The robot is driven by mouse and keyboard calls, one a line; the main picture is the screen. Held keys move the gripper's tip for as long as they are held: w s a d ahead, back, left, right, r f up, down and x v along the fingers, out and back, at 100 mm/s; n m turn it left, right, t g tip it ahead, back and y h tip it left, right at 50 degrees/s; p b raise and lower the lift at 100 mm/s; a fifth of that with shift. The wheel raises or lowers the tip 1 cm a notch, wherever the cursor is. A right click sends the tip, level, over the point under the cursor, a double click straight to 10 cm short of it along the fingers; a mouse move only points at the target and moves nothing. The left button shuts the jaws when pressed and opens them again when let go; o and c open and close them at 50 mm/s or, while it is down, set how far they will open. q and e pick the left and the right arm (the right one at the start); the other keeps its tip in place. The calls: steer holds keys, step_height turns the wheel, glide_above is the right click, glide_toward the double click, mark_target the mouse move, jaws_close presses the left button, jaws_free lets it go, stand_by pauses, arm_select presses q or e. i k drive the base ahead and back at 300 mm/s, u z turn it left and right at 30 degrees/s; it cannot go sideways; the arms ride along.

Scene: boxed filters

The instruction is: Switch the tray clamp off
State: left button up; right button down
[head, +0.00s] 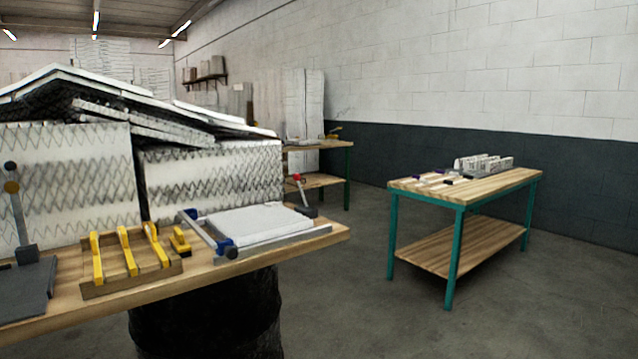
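A flat white block (260,222) lies in a shallow grey tray (275,243) near the right end of the near wooden table (330,236). A grey bar with blue ends (204,231), which looks like the tray clamp, runs along the tray's left side. A small lever with a red knob (298,178) stands on a dark base just behind the tray and leans to the left. I cannot tell whether the lever belongs to the clamp or which setting it is in. Neither gripper is in view.
A wooden rack with yellow-handled tools (130,288) sits left of the tray. Large white boxed filters (212,178) stand behind it. A dark barrel (208,318) is under the table. A green-legged table (466,182) stands to the right, with open floor between.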

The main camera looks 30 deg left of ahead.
mark_target(296, 177)
steer(key=z, duration=0.15)
steer(key=i, duration=1.3)
steer(key=u, duration=0.4)
steer(key=i, duration=1.6)
steer(key=u, duration=1.75)
steer(key=i, duration=0.75)
steer(key=u, duration=0.65)
